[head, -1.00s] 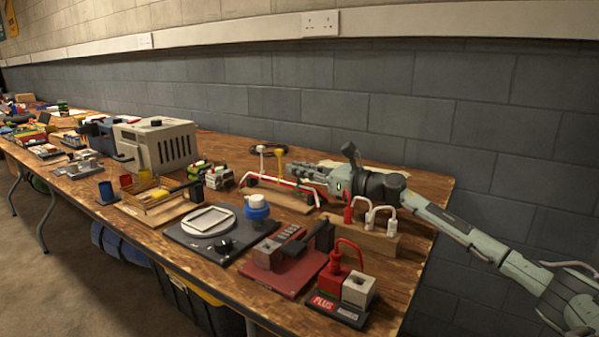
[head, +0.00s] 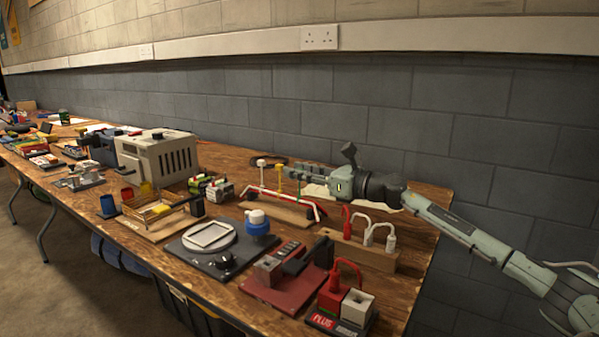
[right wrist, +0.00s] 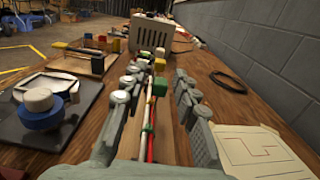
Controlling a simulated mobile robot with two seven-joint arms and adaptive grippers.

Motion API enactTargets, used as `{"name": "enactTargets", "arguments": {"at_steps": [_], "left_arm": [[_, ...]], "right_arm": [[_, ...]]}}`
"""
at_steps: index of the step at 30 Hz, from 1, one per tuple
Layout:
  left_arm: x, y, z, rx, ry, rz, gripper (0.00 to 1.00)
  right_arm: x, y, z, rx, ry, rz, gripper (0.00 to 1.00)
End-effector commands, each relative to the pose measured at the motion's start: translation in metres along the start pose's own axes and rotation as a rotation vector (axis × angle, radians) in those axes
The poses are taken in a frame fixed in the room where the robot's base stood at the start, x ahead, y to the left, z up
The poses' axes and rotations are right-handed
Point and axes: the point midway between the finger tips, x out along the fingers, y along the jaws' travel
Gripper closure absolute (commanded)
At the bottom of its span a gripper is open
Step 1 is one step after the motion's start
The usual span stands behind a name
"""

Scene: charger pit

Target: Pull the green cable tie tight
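The green cable tie (head: 299,185) stands on a cable bundle with red and white strands (head: 308,204) along a wooden block (head: 272,208). Its green square tab (right wrist: 159,88) shows in the right wrist view. My right gripper (head: 290,173) reaches in from the right, level with the tab, and partly hides it in the head view. In the right wrist view, my right gripper's fingers (right wrist: 161,77) are apart on either side of the tab, with gaps visible. The yellow tie (head: 279,168) and white tie (head: 261,163) stand beyond. My left gripper is out of view.
A wooden block with red and white plugs (head: 358,250) stands near my right arm. A blue-and-white jar (head: 257,223) is in front of the cable block. A black cable loop (right wrist: 228,82) and a sheet of paper (right wrist: 255,150) lie towards the wall.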

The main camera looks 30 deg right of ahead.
Motion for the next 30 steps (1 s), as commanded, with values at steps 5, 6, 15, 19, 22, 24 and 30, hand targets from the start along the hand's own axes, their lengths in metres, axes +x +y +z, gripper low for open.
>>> {"name": "enactTargets", "arguments": {"at_steps": [5, 6, 15, 19, 22, 24, 30], "left_arm": [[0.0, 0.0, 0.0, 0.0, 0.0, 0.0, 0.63], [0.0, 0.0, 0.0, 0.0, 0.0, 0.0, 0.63], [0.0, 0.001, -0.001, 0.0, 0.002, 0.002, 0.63], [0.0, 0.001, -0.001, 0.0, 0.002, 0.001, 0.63], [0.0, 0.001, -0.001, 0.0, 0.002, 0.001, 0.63], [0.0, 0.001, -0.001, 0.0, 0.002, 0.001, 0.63], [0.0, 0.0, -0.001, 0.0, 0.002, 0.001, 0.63]], "right_arm": [[0.0, 0.0, 0.0, 0.0, 0.0, 0.0, 0.66], [0.0, 0.0, 0.0, 0.0, 0.0, 0.0, 0.66], [-0.015, -0.001, -0.003, 0.001, 0.004, -0.001, 0.66], [-0.033, 0.0, -0.004, 0.002, 0.005, -0.001, 0.66], [-0.048, 0.0, -0.003, 0.002, 0.005, -0.001, 0.66], [-0.058, 0.001, -0.003, 0.003, 0.004, 0.0, 0.66], [-0.088, 0.0, -0.003, 0.003, 0.003, 0.0, 0.66]]}}
